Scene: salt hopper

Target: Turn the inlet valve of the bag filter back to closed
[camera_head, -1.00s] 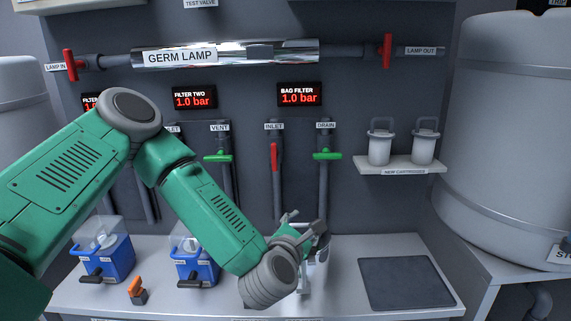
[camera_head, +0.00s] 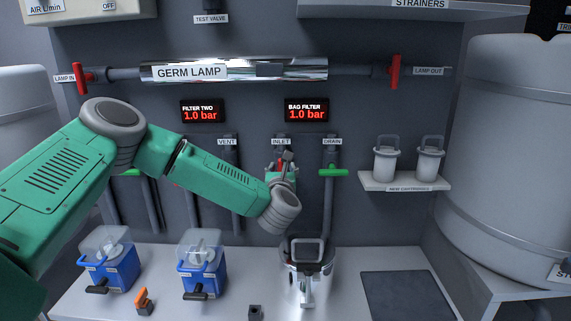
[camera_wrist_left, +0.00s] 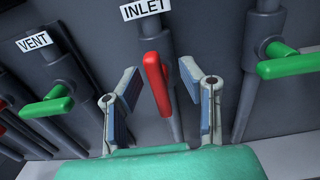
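The bag filter's inlet valve has a red handle, mostly hidden behind my gripper in the head view, under the INLET label (camera_head: 281,141). In the left wrist view the red inlet handle (camera_wrist_left: 156,84) hangs along its pipe, slightly tilted in the picture. My left gripper (camera_head: 283,165) is up at this handle. In the left wrist view its two fingers (camera_wrist_left: 160,95) stand apart, one on each side of the red handle, with gaps on both sides. It is open and holds nothing. My right gripper is not in view.
The green drain handle (camera_head: 334,172) lies crosswise to the right of the inlet. A green vent handle (camera_wrist_left: 47,107) is to the left in the wrist view. Blue filter units (camera_head: 202,265) stand on the counter.

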